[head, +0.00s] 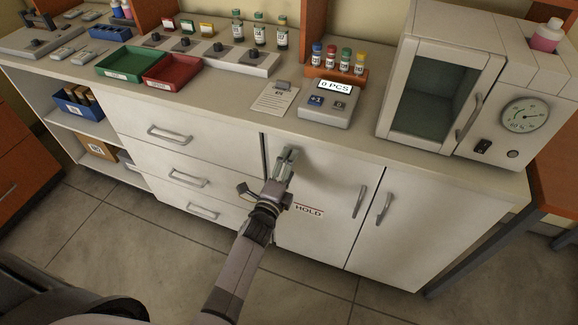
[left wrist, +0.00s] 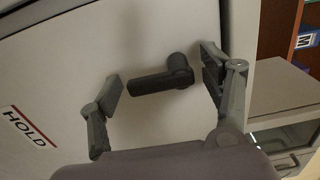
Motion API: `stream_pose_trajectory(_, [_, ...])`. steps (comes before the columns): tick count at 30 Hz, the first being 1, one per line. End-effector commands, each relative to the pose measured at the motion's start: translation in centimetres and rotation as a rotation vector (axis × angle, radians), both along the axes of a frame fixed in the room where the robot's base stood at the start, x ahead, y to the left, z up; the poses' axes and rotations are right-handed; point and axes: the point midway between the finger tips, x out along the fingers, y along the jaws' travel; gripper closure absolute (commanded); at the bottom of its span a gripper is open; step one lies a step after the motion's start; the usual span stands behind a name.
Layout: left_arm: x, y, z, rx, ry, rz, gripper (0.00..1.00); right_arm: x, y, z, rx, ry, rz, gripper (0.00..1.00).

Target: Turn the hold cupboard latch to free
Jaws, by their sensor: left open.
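The hold cupboard door (head: 335,185) is shut on the counter front and bears a HOLD label (head: 308,210), which also shows in the left wrist view (left wrist: 27,127). The latch (left wrist: 160,80) is a dark lever on a round pivot, seen in the left wrist view. Its lever points from the pivot toward the left finger. My left gripper (head: 288,155) is at the upper left of the door. Its open fingers stand on either side of the latch, with gaps visible and no grip on it. In the head view my gripper hides the latch. My right gripper is not in view.
A grey door handle (head: 359,202) is on the right of the hold door, with another handle (head: 383,208) beside it. Drawers (head: 170,150) are to the left. The countertop above carries a counting scale (head: 328,108) and an incubator (head: 440,75).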

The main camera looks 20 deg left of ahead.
Motion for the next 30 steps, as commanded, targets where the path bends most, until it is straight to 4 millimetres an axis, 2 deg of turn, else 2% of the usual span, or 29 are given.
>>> stream_pose_trajectory(5, [-0.2,0.0,0.0,-0.001,0.0,0.0,0.28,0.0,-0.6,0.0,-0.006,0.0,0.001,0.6])
stream_pose_trajectory(8, [-1.0,0.0,-0.1,0.0,0.001,0.0,0.28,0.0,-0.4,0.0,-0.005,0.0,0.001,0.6])
stream_pose_trajectory(21, [-9.5,0.3,-0.1,0.0,0.003,0.0,0.28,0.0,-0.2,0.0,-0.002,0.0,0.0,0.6])
stream_pose_trajectory(25, [-11.1,0.4,0.0,0.0,0.001,0.0,0.28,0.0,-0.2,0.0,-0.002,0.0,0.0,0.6])
stream_pose_trajectory(30, [-12.0,0.4,0.0,0.0,0.0,0.0,0.28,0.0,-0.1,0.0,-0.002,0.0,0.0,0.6])
